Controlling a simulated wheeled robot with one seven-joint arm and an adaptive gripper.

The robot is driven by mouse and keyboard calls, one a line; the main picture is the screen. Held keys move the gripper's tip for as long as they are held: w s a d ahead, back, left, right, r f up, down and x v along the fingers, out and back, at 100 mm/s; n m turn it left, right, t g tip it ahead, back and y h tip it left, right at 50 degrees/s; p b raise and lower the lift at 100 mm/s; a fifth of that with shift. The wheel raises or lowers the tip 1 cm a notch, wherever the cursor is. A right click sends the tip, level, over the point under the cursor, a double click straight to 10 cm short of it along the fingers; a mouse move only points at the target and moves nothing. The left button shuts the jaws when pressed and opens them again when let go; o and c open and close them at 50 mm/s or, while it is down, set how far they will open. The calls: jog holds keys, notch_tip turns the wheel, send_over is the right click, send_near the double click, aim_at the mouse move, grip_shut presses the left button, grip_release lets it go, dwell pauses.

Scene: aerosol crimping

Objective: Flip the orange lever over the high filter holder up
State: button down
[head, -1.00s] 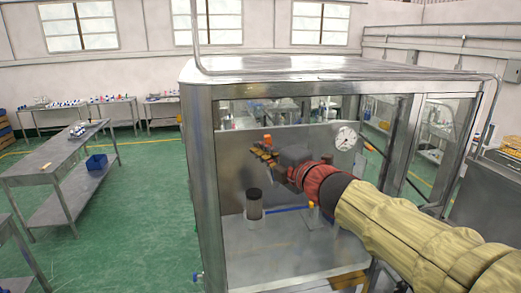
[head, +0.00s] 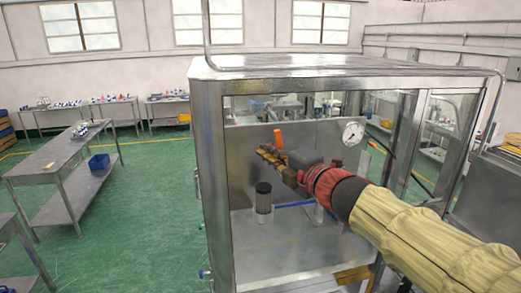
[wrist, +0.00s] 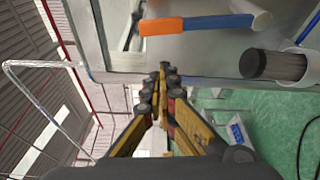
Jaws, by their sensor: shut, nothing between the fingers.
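The orange lever (head: 278,138) shows upright behind my gripper (head: 262,151) in the head view. In the wrist view its orange end (wrist: 161,27) joins a blue bar (wrist: 216,23) that runs to a pale round end (wrist: 262,19). My gripper also shows in the wrist view (wrist: 160,72), its fingers shut and empty, with a visible gap between the tips and the orange part. I cannot tell from these views whether they touch in depth. A dark filter cylinder stands in a clear holder (head: 264,218), lower down. The high filter holder is not clearly visible.
A metal-framed cabinet (head: 212,160) surrounds the work area, and my arm reaches in from the right. A pressure gauge (head: 353,133) is on the back panel. A blue tube (head: 294,205) runs beside the lower filter. The cabinet floor (head: 285,255) is mostly clear.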

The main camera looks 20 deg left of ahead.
jog(key=v, duration=0.5)
jog(key=shift+s+d+b, duration=0.1)
jog(key=shift+s+b, duration=0.2)
jog(key=shift+s, duration=0.25)
